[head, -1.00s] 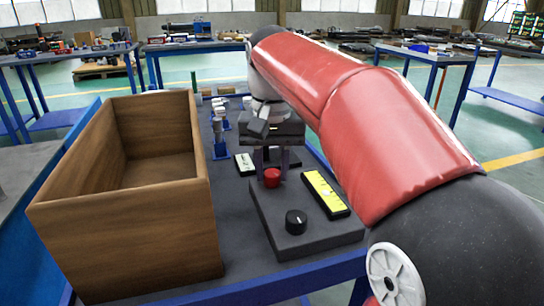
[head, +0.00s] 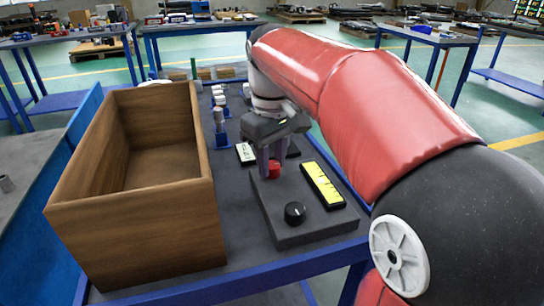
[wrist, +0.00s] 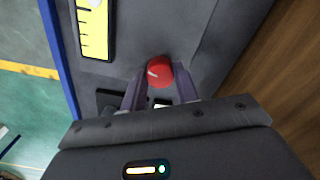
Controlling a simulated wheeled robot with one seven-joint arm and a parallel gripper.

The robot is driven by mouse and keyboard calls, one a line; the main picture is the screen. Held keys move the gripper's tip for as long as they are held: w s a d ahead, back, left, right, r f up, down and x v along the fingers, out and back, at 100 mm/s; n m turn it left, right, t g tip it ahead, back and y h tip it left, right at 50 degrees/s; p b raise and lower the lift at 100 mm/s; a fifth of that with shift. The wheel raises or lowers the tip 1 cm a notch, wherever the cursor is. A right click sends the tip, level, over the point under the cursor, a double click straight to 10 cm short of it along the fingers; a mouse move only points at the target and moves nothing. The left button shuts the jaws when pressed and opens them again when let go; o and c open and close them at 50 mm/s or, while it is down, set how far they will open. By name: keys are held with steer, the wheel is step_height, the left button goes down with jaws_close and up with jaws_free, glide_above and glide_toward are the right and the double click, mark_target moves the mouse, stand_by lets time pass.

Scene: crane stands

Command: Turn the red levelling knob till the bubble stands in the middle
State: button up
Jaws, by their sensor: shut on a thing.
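The red knob (head: 274,169) sits on the dark base block (head: 285,233) in the head view. My gripper (head: 270,172) points down over it and is shut on it, with one finger on each side. In the wrist view the red knob (wrist: 160,71) shows between the fingers of my gripper (wrist: 158,80), with a pale mark on its top. The yellow level (head: 322,185) lies on the block to the right of the knob. Part of it shows in the wrist view (wrist: 95,30), with a whitish bubble near the picture's top edge. I cannot tell the bubble's exact place.
A black knob (head: 294,213) stands on the block's near part. A tall open wooden box (head: 135,225) stands close on the left. A small pale-faced device (head: 245,153) and several blue-and-white fittings (head: 220,130) are behind. The table's blue edge runs along the front.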

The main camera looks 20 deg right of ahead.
mark_target(272, 164)
steer(key=shift+n, duration=0.3)
steer(key=o, duration=1)
step_height(272, 164, up, 8)
steer(key=shift+f, duration=0.1)
stand_by(0.3)
